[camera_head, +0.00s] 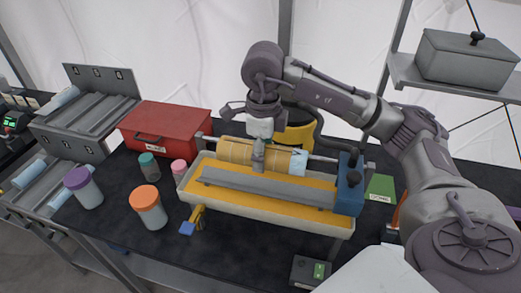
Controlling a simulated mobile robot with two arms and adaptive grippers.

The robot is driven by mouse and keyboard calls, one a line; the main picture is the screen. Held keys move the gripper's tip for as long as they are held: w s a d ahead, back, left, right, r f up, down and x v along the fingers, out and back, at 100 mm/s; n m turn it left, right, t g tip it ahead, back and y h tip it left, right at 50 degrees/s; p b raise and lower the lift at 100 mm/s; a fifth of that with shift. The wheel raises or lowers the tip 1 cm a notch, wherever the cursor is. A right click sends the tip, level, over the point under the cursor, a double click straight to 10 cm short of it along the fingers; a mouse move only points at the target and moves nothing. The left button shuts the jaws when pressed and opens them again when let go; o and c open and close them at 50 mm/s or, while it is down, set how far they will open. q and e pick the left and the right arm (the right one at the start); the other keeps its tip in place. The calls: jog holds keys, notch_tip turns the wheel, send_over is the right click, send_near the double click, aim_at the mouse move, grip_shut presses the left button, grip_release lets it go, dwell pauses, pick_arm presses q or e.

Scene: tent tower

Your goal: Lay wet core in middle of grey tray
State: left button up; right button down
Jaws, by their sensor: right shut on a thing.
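A tan cylinder (234,152), which appears to be the wet core, lies level over the back of a long trough with orange contents. A pale blue patch with a dark mark is near its right end. My right gripper (258,163) comes down from above and is shut on it near the middle; its fingers hide part of it. Whether the cylinder touches the trough, I cannot tell. The grey tray (101,75), with several lengthwise channels and small labels, stands at the back left. A pale blue cylinder lies in its left channel; its middle looks empty. My left gripper is out of view.
A red toolbox (168,128) stands between tray and trough (270,215). A second grey tray (40,185) is at far left.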

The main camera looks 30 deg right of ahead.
jog(key=shift+w, duration=0.25)
jog(key=shift+w+f+b, duration=0.4)
jog(key=shift+f+b, duration=0.15)
jog(key=shift+f, duration=0.25)
jog(key=shift+s+f+b, duration=0.1)
jog(key=shift+f+b, duration=0.2)
jog(key=shift+s+f+b, duration=0.1)
jog(key=shift+f+b, duration=1.05)
jog(key=shift+f, duration=0.4)
jog(key=shift+f+b, duration=0.65)
jog(key=shift+b, duration=0.15)
jog(key=shift+f+b, duration=0.85)
jog(key=shift+f, duration=0.15)
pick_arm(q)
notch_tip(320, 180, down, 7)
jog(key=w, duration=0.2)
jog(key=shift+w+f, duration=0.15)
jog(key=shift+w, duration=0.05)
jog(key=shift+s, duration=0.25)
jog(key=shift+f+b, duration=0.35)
pick_arm(e)
jog(key=shift+f, duration=0.3)
